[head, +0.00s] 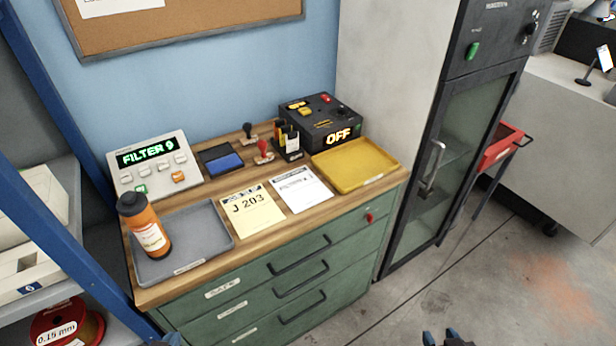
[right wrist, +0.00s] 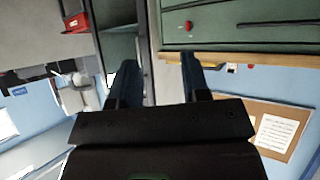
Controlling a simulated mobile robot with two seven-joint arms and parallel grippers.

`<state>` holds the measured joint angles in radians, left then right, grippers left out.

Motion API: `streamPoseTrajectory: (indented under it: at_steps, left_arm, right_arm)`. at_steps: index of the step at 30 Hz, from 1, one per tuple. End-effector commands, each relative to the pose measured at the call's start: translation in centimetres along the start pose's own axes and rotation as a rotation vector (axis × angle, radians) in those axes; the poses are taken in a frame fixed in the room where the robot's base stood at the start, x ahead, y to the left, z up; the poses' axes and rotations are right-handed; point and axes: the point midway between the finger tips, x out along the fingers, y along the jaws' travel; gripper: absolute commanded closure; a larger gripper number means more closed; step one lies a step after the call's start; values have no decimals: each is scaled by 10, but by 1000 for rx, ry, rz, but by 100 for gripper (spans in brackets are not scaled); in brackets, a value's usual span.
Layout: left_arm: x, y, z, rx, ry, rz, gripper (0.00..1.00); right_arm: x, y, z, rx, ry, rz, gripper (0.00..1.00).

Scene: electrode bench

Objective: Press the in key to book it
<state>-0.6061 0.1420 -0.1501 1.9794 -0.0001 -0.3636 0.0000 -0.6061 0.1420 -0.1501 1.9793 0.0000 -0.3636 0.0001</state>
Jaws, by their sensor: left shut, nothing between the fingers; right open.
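A grey keypad terminal (head: 152,168) stands at the back left of the bench, its display (head: 146,156) reading "FILTER 9" in green. It has several pale keys, a green key (head: 141,189) and an orange key (head: 179,176). The key labels are too small to read, so I cannot tell which is the in key. My left gripper (head: 168,341) just shows at the bottom edge, shut and empty, well in front of the terminal. My right gripper (head: 441,338) is open and empty at the bottom edge, over the floor; its fingers also show in the right wrist view (right wrist: 160,82).
An orange bottle (head: 149,228) stands in the grey tray (head: 219,241) in front of the terminal. Beside the terminal are a blue ink pad (head: 224,163), stamps (head: 264,150), paper cards (head: 252,212), a black box (head: 322,124) reading "OFF" and a yellow tray (head: 355,165).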

Motion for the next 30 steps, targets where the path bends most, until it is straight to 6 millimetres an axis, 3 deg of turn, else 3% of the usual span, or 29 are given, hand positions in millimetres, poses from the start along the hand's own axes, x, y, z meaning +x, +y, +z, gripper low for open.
streamPoseTrajectory:
  at_steps: [11,20,30]
  left_arm:
    - [0,0,0,0,0,0,100]
    - [0,0,0,0,0,0,100]
    - [0,0,0,0,0,0,100]
  right_arm:
    - [0,0,0,0,0,0,57]
    - [0,0,0,0,0,0,100]
    - [0,0,0,0,0,0,100]
